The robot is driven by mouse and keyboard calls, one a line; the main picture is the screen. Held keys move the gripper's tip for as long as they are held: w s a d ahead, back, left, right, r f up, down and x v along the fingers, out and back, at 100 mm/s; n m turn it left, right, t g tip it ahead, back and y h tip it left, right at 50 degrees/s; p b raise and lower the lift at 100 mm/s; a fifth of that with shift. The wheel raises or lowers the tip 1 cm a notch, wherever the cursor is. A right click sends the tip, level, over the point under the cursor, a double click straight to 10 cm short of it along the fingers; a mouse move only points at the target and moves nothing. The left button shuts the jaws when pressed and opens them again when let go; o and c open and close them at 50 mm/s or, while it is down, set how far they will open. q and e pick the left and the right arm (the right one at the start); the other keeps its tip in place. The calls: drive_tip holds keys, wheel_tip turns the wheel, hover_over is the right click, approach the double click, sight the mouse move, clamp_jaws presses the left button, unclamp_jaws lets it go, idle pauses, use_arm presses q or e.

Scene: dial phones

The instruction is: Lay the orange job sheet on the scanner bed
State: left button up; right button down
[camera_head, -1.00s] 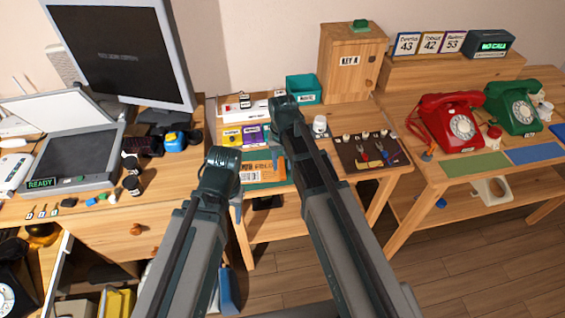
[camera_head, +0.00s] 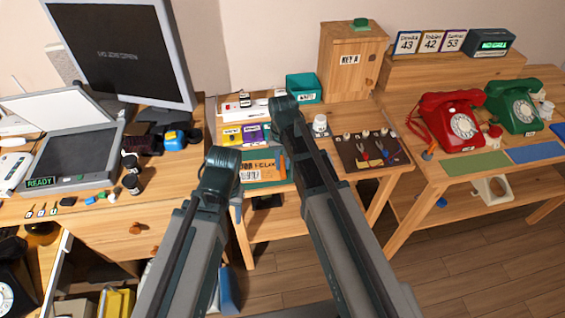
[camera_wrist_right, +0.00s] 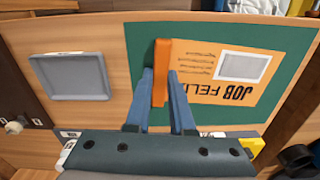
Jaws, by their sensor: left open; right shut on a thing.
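The orange job sheet (camera_head: 262,165) lies on a green mat (camera_head: 262,184) on the middle table. It also shows in the right wrist view (camera_wrist_right: 225,75), with black print and a pale panel. An orange upright tab (camera_wrist_right: 161,72) stands at the sheet's edge. My right gripper (camera_wrist_right: 160,76) is shut on this tab; in the head view my forearm partly hides it. My left gripper (camera_head: 236,210) is open and empty, in front of the middle table's edge. The scanner (camera_head: 72,155) at the left has its lid raised, a bare dark bed and a READY sign (camera_head: 41,182).
A monitor (camera_head: 120,50) stands behind the scanner. Dark jars (camera_head: 130,182) and small blocks sit right of and before it. A teal bin (camera_head: 303,87), a wooden cabinet (camera_head: 350,57) and a tool board (camera_head: 370,150) surround the sheet's area. Phones (camera_head: 455,122) stand at the right.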

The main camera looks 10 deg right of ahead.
drive_tip(key=shift+r, duration=0.1)
drive_tip(key=shift+r+p, duration=2.45)
drive_tip(key=shift+p, duration=0.1)
drive_tip(key=shift+f, duration=0.1)
